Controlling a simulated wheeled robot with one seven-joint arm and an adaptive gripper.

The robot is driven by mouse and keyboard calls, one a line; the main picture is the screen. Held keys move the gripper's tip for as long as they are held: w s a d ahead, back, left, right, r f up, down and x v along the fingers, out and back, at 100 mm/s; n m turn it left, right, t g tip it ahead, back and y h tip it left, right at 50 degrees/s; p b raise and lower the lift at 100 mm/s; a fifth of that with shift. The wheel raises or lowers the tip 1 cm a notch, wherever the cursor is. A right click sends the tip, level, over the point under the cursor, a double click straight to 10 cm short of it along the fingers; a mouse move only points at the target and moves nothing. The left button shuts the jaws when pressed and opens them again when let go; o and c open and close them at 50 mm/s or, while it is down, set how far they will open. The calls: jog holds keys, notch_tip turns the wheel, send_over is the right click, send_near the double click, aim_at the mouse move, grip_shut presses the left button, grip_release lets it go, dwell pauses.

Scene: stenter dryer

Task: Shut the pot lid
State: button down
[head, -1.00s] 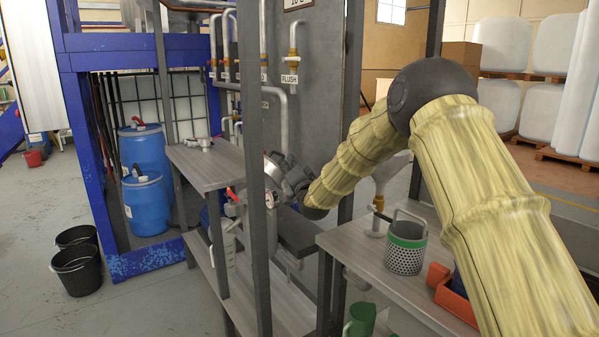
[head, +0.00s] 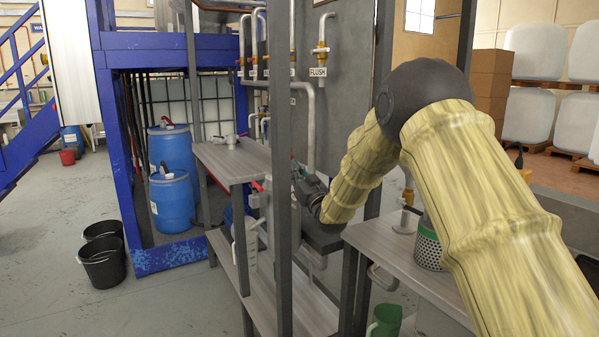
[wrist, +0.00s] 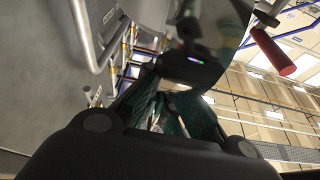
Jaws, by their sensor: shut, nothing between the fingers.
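My gripper (head: 303,178) is at the dark post in the head view, beside the pipework. In the wrist view its green-padded fingers (wrist: 175,108) are shut with nothing between them. A shiny metal surface (wrist: 192,68), which may be the pot lid, is just beyond the fingertips. I cannot tell whether they touch it. A red cylindrical grip (wrist: 272,53) on a dark rod is to its upper right. In the head view the post and my gripper hide most of the pot, so the lid's angle cannot be seen.
A dark upright post (head: 283,250) stands in front of the pot area. A grey shelf (head: 232,160) is left of it. A bench (head: 385,245) with a perforated green-banded basket (head: 430,245) is on the right. Blue drums (head: 172,200) and black buckets (head: 103,262) stand left, with clear floor before them.

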jog(key=shift+s+a+f+n, duration=0.1)
jog(key=shift+a+f+n, duration=0.1)
jog(key=shift+f+n, duration=0.25)
jog(key=shift+r, duration=0.1)
jog(key=shift+s, duration=0.1)
